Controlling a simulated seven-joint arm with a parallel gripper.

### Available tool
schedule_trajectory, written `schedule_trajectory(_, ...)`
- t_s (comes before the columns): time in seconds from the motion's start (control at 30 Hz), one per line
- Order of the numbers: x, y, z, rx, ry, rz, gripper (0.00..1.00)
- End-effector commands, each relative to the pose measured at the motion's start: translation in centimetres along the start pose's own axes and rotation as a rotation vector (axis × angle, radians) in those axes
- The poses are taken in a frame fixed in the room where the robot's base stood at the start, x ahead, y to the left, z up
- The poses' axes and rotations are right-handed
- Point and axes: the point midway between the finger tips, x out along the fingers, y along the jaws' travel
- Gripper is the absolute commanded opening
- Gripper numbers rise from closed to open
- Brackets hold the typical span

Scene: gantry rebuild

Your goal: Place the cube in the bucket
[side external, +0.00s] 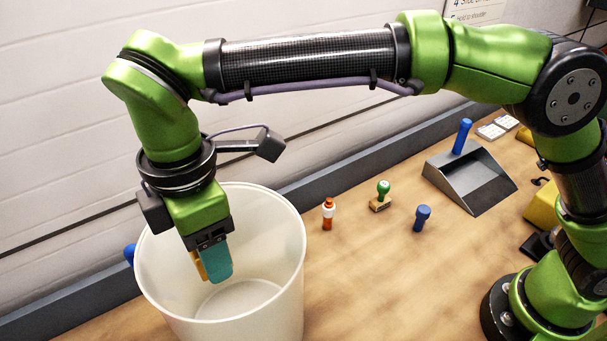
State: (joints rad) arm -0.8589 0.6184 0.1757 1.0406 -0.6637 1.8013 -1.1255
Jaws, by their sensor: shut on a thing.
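The bucket (292,235) is a tall, whitish, open-topped tub at the lower left of the side external view. My gripper (208,266) points down over the bucket's opening, inside the outline of the rim, and is shut on the cube. At its tip a teal block-like piece shows in front, with a narrow orange-yellow piece beside it on the left. I cannot tell for sure which of these is the cube and which is a finger. The visible part of the bucket's floor is bare. How far the tip is below the rim is hard to judge.
On the wooden table (370,285) right of the bucket stand an orange-and-white bottle (328,214), a green-handled stamp (381,197) and a blue peg-like item (422,217). A grey dustpan-like scoop (470,180) with a blue handle lies farther right. A grey ledge runs along the wall.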

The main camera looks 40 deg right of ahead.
Motion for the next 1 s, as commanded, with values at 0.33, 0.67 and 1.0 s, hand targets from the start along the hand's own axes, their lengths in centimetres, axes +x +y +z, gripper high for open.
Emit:
schedule_trajectory(0.33, 5.9, 0.0, 0.1, 0.001, -0.002, -0.003, 0.18)
schedule_trajectory(0.67, 14.3, 0.0, 0.1, 0.003, -0.002, -0.002, 0.18)
schedule_trajectory(1.0, 18.2, 0.0, 0.0, 0.001, 0.0, -0.001, 0.18)
